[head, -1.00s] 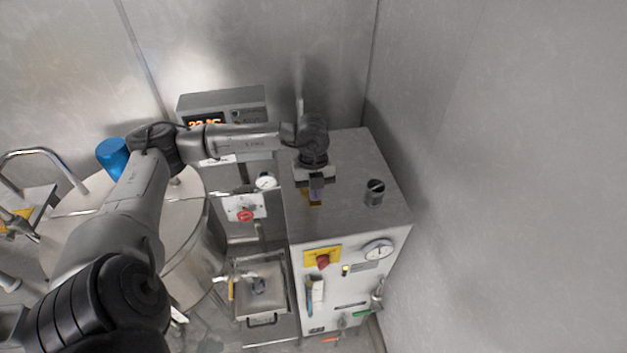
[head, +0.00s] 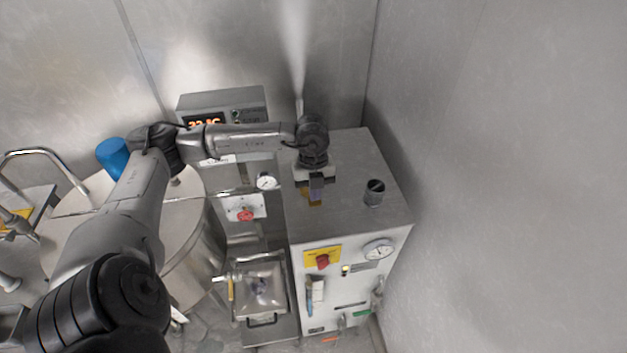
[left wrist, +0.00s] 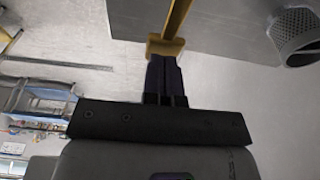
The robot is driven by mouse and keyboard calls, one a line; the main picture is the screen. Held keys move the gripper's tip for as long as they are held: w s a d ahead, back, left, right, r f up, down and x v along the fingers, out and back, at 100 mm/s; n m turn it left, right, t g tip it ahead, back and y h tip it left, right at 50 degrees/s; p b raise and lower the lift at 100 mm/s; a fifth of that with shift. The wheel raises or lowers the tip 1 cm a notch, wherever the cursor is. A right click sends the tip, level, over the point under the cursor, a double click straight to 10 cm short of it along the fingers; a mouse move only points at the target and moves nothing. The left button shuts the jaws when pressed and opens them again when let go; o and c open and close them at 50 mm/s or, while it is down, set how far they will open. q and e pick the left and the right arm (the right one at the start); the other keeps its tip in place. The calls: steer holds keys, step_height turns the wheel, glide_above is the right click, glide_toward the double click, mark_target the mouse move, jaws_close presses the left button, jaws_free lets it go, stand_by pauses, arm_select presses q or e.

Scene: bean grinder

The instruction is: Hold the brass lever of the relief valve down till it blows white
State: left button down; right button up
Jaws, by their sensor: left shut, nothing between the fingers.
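The brass lever (head: 312,203) of the relief valve sits on top of the grey cabinet (head: 345,150). Most of it is hidden behind my gripper. In the left wrist view the brass lever (left wrist: 176,22) runs down to a wider end pad at my fingertips. My left gripper (head: 316,188) is shut and empty, its fingers against that pad; in the left wrist view the closed fingertips (left wrist: 164,60) meet it, seemingly touching. A tall white plume (head: 296,45) rises behind my left wrist to the top of the head view. The valve body is hidden. My right gripper is not in view.
A dark-capped cylinder (head: 375,193) stands on the cabinet right of my gripper. A gauge (head: 378,250) and red knob (head: 323,261) are on its front. A display box (head: 222,106) and large steel vessel (head: 190,255) are at left. Walls close the back and right.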

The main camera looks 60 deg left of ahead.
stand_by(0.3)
arm_select(q)
steer(key=shift+r, duration=0.1)
steer(key=shift+r+p, duration=0.5)
steer(key=shift+r, duration=0.3)
